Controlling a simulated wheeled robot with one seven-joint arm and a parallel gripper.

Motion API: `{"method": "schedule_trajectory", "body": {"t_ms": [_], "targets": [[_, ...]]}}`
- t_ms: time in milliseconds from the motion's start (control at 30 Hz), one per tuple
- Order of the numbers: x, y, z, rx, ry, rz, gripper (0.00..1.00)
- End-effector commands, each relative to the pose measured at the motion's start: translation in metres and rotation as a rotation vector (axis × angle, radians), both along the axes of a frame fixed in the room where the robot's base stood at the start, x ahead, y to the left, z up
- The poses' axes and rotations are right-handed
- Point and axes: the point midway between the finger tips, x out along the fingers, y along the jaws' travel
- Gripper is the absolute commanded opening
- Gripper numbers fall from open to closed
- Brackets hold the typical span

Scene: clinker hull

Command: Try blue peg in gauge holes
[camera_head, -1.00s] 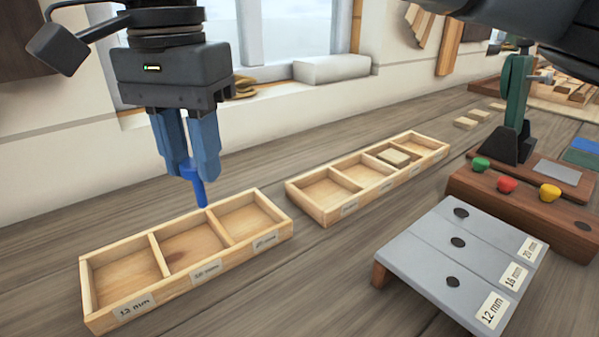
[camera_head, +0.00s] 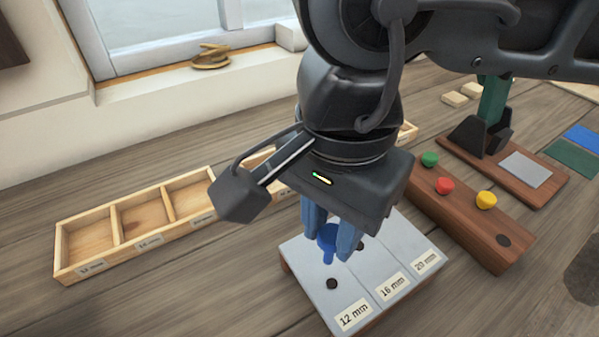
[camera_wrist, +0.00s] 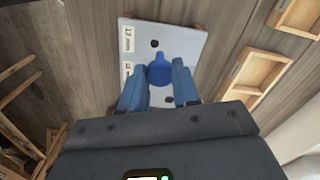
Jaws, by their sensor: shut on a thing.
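The blue peg (camera_head: 328,245) is between the fingers of my gripper (camera_head: 331,236), which is shut on it. The peg points down over the grey gauge plate (camera_head: 310,262). The plate has strips labelled 12 mm, 16 mm and 20 mm. The 12 mm hole (camera_head: 332,283) is open and empty. Another dark hole (camera_head: 360,243) shows beside the right finger. In the wrist view the peg (camera_wrist: 160,70) covers the plate's middle, between two visible holes, over the middle strip. The peg's tip appears above the plate; its exact gap is unclear.
A three-compartment wooden tray (camera_head: 135,243) labelled in mm stands empty at left. A second tray is mostly behind my gripper. A brown wooden block (camera_head: 470,215) with green, red and yellow knobs lies right of the gauge. A green stand (camera_head: 493,105) rises behind it.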

Motion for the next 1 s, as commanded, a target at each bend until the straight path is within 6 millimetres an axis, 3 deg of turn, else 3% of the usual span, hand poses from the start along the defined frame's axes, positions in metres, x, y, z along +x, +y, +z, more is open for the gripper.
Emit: {"method": "schedule_trajectory", "body": {"t_ms": [267,700,1000], "targets": [[-0.006,-0.004,-0.006,0.006,0.003,-0.014,0.03],[-0.005,-0.004,-0.037,0.008,0.002,-0.014,0.03],[-0.005,-0.004,-0.039,0.007,0.001,-0.014,0.03]]}}
